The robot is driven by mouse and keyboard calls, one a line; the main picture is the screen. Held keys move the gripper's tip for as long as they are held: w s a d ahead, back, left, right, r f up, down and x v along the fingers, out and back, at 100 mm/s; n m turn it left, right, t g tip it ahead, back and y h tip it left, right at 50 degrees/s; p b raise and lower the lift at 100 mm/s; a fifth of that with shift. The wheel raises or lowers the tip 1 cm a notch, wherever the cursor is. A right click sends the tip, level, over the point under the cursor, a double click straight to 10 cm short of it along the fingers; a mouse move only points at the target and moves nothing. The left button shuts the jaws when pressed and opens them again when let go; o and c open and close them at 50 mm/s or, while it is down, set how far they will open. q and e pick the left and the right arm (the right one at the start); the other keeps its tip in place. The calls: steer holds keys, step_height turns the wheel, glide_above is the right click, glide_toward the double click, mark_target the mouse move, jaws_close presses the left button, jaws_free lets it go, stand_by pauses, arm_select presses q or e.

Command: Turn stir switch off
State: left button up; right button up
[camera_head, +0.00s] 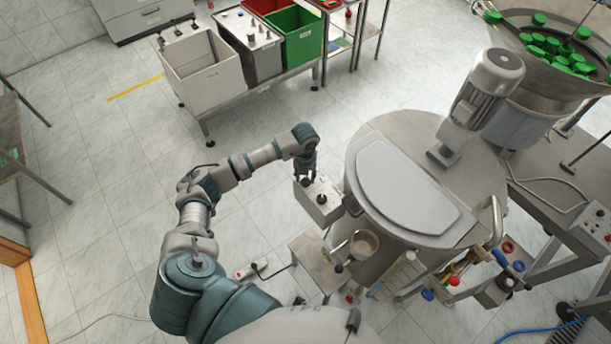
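A small light-grey control box (318,206) is mounted on the left side of the large steel mixing tank (385,130). A dark knob (321,198) shows on its top face. My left gripper (306,178) points down at the far end of the box, right above or at its top. The gripper hides that part of the box, and I cannot tell whether its fingers touch a switch. The fingers are too small to tell open from shut. The switch markings are not readable. My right gripper is not in view.
The tank has a pale lid (405,185) and a motor (485,90). A small steel stand (318,265) is below the box. A power strip (251,270) lies on the floor. Bins (205,75) stand at the back. A hopper of green caps (550,45) is upper right. Floor left is mostly clear.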

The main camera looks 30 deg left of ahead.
mark_target(305, 177)
arm_select(q)
step_height(305, 177, up, 12)
stand_by(0.5)
steer(key=shift+a+f, duration=0.1)
